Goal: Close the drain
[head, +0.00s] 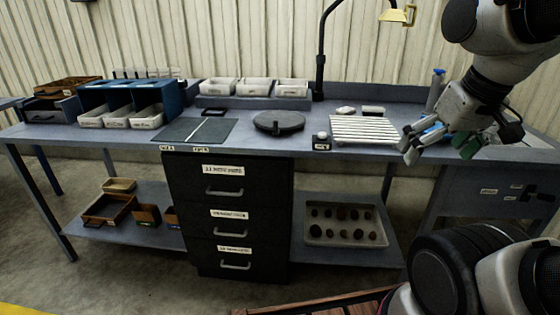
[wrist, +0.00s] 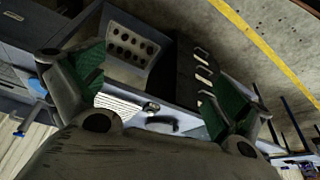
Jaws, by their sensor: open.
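My gripper (head: 438,150) is at the right end of the bench in the head view, with its fingers spread, green pads showing and nothing between them. In the wrist view my gripper (wrist: 152,85) is also open and empty. A blue part (head: 434,131) shows partly behind the fingers in the head view. A grey post with a blue top (head: 437,80) stands behind it. In the wrist view a blue part (wrist: 38,86) lies beside the left finger, apart from the space between the fingers. I cannot tell which part is the drain, or whether it is open.
A white slatted rack (head: 364,130) lies just left of my gripper. A black round plate (head: 279,122), a lamp (head: 320,70) and white bins (head: 256,88) stand further left. Black drawers (head: 228,190) and a potato tray (head: 342,242) are below. Bare bench top lies between the things.

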